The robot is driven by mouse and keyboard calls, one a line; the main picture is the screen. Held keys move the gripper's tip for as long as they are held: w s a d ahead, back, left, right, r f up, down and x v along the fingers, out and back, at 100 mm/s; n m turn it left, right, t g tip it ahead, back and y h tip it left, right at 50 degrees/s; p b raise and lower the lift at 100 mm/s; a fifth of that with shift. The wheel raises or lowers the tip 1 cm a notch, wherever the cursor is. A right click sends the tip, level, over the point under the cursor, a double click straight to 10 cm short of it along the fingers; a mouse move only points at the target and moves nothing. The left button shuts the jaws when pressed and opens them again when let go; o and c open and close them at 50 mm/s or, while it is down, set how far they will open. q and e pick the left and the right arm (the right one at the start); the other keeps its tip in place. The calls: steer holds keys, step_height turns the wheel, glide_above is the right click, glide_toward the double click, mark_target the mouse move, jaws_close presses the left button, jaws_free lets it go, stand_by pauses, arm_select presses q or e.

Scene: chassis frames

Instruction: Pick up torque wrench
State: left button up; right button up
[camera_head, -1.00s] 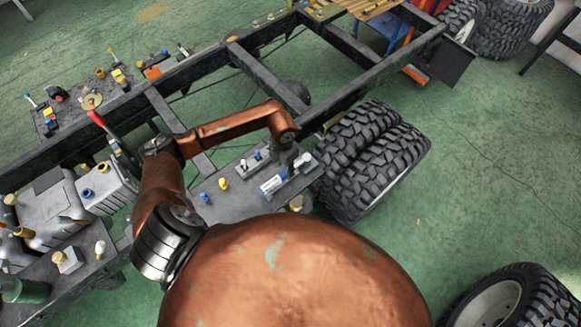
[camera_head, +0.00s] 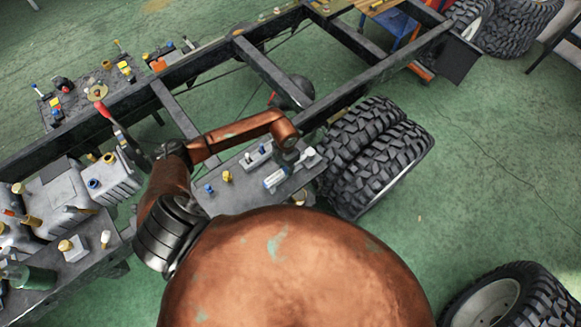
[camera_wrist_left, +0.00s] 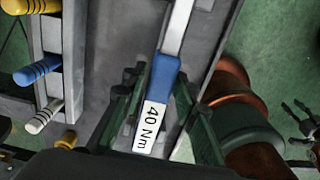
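The torque wrench (camera_wrist_left: 169,75) has a blue grip with a white "40 Nm" label and a pale metal shaft running to the top of the left wrist view. In the head view its pale and blue handle (camera_head: 273,180) shows on the grey side tray (camera_head: 228,197). My left gripper (camera_wrist_left: 162,105) is open, with one dark finger on each side of the handle. The handle seems a little nearer the right finger; whether they touch is unclear. In the head view the left gripper (camera_head: 289,160) is partly hidden under my copper wrist.
Blue, white and yellow-handled tools (camera_wrist_left: 43,68) stand in a rack left of the wrench. A black chassis rail (camera_head: 375,75) runs behind my arm. Paired tyres (camera_head: 375,155) stand just right of the tray. A red-handled tool (camera_head: 104,108) is near my elbow.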

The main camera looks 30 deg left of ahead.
arm_select(q)
jaws_close()
steer(key=shift+r, duration=0.1)
stand_by(0.4)
